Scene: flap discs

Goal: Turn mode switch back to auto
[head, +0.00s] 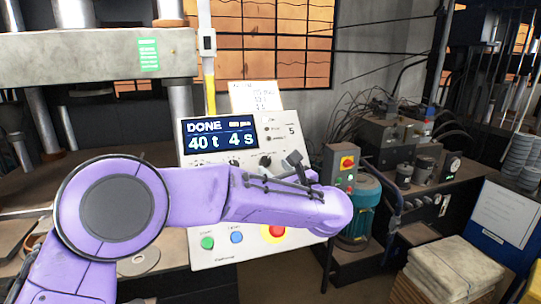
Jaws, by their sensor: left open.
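A pale control panel (205,257) stands in the middle of the head view. Its dark screen (219,135) reads "DONE", "40 t" and "4 s". A small black knob (265,160) shows below the screen's right end; I cannot read its setting or tell whether it is the mode switch. My left gripper (280,168) is open and in front of the panel, just right of and below this knob. I cannot tell whether it touches anything. My purple left arm hides the middle of the panel, including any controls there.
Below my arm the panel has a green button (207,242), a blue button (236,237) and a red stop button with yellow ring (273,233). A grey box with buttons (341,165) and a teal motor (362,208) stand close on the right. Stacked sacks (455,268) lie lower right.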

